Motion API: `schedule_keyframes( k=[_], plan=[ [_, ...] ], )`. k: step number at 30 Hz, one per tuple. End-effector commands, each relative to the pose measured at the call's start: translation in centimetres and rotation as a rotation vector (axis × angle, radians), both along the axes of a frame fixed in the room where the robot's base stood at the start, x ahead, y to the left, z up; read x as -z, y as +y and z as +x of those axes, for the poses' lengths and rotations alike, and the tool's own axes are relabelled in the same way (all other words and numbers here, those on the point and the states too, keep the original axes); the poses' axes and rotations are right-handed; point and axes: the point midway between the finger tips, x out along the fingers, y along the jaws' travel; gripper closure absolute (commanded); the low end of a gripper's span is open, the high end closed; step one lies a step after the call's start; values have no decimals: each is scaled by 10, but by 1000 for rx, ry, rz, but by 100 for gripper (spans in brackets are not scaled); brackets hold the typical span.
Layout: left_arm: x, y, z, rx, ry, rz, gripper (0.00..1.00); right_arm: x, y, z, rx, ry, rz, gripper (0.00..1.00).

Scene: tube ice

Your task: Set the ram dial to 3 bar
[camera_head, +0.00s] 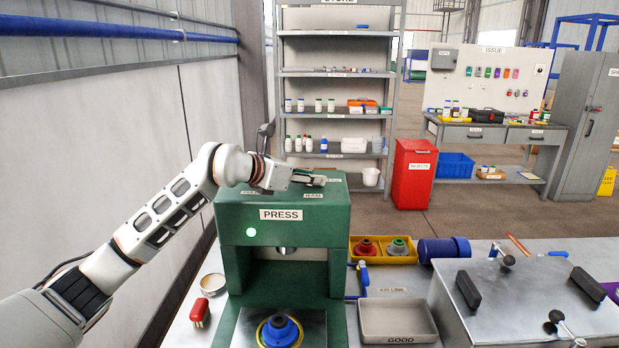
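The green press (235,222) stands in front of me, with a lit green lamp (251,232) on its front. A RAM label (313,196) sits at the front edge of its top. My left gripper (315,180) reaches in from the left and lies low over the press top, just behind the RAM label. I cannot make out the ram dial or its setting; the gripper may be covering it. The fingers are too small to tell whether they are open or shut, or touch anything. My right gripper is out of view.
A blue part (279,329) sits on the plate below the press. A yellow tray (383,258) with a red and a grey part, a blue cylinder (437,250) and a grey GOOD tray (398,303) are right of the press. A red-handled brush (199,312) lies left.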

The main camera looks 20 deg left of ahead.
Motion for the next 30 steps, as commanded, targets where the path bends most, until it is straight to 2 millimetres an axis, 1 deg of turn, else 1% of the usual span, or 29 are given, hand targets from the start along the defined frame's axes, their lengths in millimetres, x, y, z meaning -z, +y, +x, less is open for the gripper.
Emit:
schedule_keyframes(
  k=[8, 30],
  plan=[
    [1, 1, 1, 18, 4, 2, 93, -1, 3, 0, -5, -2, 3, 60],
    [3, 5, 4, 367, 10, 1, 93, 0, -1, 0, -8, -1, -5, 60]
  ],
)
